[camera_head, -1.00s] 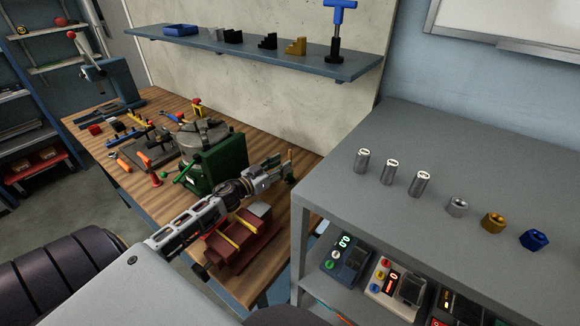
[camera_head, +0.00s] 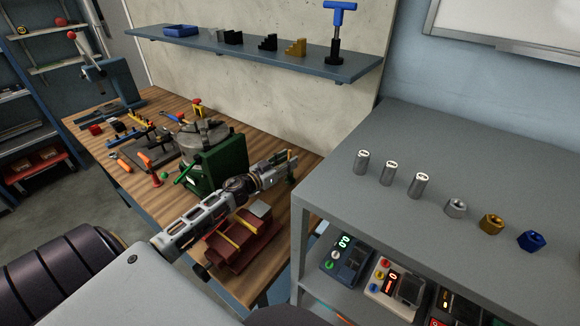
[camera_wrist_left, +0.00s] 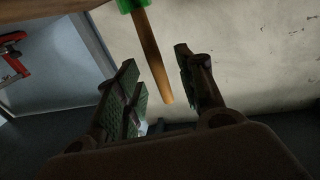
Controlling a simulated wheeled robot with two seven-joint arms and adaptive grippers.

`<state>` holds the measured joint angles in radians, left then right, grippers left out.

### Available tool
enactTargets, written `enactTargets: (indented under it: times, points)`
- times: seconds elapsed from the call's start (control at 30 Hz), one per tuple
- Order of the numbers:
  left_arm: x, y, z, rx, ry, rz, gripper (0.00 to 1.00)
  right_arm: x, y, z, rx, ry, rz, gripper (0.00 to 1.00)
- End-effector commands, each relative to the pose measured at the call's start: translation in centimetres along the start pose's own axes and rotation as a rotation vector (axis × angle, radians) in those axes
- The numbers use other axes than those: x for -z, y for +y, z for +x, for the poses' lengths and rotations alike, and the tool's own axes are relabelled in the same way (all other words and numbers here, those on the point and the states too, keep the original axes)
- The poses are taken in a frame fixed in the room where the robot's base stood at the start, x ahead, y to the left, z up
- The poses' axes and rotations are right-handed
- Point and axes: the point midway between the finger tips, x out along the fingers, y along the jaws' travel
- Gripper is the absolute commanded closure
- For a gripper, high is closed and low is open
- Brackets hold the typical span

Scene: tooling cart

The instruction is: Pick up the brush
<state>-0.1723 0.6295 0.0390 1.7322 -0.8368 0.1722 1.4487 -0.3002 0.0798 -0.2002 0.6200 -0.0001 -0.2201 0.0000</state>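The brush shows in the left wrist view as a tapered wooden handle (camera_wrist_left: 154,62) with a green part at the top edge; the rest of it is out of frame. My left gripper (camera_wrist_left: 160,92) is open, its two fingers on either side of the handle with a gap visible on each side. In the head view, my left gripper (camera_head: 284,166) is over the right end of the wooden bench, with the small tan handle (camera_head: 289,154) at its tips. The fingers partly hide the brush there. My right gripper is not in view.
A red vise (camera_head: 240,250) sits below my left forearm, and a green machine (camera_head: 222,165) stands just behind it. A grey cart (camera_head: 330,190) with metal cylinders and nuts on top is close on the right. A wall shelf (camera_head: 300,62) hangs above the bench.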

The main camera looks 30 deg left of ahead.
Motion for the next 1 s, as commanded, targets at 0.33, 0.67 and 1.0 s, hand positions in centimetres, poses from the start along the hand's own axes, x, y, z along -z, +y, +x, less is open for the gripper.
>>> enactTargets:
  times: [0.33,0.67,1.0]
  points:
    - [0.0,0.0,1.8,0.000,0.001,0.000,0.61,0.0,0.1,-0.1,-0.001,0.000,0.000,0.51]
    - [0.0,0.0,1.9,0.000,0.000,0.000,0.61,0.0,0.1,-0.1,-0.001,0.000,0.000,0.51]
    - [0.0,0.0,1.9,0.000,0.000,0.000,0.79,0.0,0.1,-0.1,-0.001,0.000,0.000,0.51]
